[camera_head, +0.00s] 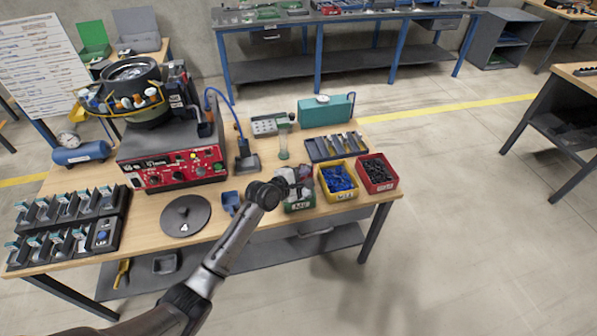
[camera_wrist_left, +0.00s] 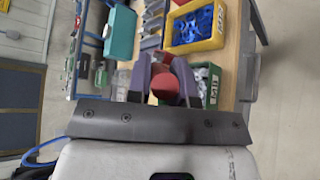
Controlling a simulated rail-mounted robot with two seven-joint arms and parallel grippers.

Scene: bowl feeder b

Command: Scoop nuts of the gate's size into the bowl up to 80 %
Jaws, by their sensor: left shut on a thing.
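My left gripper (camera_head: 290,187) is over the green bin (camera_head: 300,206) at the table's front edge. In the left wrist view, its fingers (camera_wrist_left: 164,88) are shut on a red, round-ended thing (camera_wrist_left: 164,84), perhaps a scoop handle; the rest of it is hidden. The green bin (camera_wrist_left: 212,90) holds pale grey pieces that look like nuts; its label is too small to read surely. The bowl (camera_head: 134,72) of the feeder stands at the back left on the red control unit (camera_head: 175,167); its fill and the gate's size cannot be told.
A yellow bin (camera_head: 338,193) with blue pieces and a red bin (camera_head: 377,186) with dark pieces stand right of the green one. A round dark plate (camera_head: 186,215) and a small blue container (camera_head: 230,201) lie to the left. A teal case (camera_head: 326,110) is behind.

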